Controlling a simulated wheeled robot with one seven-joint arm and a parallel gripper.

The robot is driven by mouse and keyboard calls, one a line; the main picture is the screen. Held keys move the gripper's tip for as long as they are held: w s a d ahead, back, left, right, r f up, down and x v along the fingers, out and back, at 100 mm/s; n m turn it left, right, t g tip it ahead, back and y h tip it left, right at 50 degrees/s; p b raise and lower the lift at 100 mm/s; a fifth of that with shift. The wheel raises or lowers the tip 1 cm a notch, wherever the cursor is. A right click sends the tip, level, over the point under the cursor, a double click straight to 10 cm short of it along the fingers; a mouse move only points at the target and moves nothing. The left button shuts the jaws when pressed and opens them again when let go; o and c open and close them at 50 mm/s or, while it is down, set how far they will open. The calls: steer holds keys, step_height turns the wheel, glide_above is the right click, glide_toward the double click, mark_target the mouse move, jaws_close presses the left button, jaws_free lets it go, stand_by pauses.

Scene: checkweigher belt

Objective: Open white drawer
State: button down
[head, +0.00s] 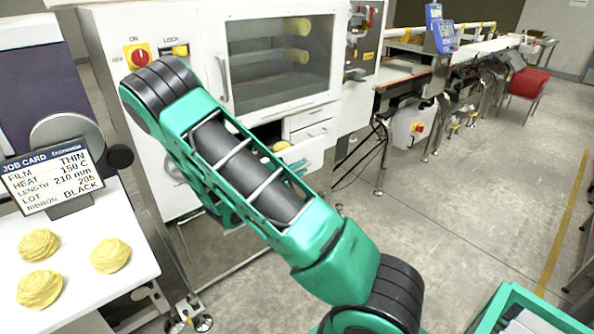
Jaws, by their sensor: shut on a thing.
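The white machine cabinet stands in the head view, with small white drawers at its lower right. The upper drawer (309,117) looks shut. Below it a white drawer (308,153) stands out from the cabinet, and a yellow item (281,146) shows at its left, partly behind my arm. My green and black arm crosses the picture and covers the drawer's left part. My gripper is hidden behind the arm, so its contact with any drawer cannot be seen.
A white table (122,278) at the left holds several yellow coiled items and a job card (52,178). A windowed door (280,60) with a vertical handle is above the drawers. A green crate (510,292) is at lower right.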

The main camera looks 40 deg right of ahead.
steer(key=shift+s, duration=0.1)
steer(key=c, duration=1.8)
jaws_free()
steer(key=shift+o, duration=0.2)
steer(key=shift+a, duration=0.1)
steer(key=v, duration=1)
steer(key=shift+a, duration=0.25)
steer(key=shift+s, duration=0.15)
steer(key=s+d+r+m+g+y, duration=0.1)
steer(key=s+d+m+g+y, duration=0.15)
steer(key=s+m, duration=0.35)
steer(key=s+d+r+m+g+y, duration=0.15)
steer(key=s+m+g+y, duration=0.25)
steer(key=s, duration=0.5)
steer(key=s+a+r+m+y, duration=0.3)
steer(key=s+a+r+y, duration=0.1)
steer(key=s, duration=0.3)
steer(key=s+a+r+m+t+y, duration=0.1)
steer(key=s+a+r+m+y, duration=0.2)
steer(key=s, duration=0.4)
steer(key=shift+s+a+r+m+y, duration=0.4)
steer(key=shift+a+r+y, duration=0.3)
steer(key=shift+a, duration=0.2)
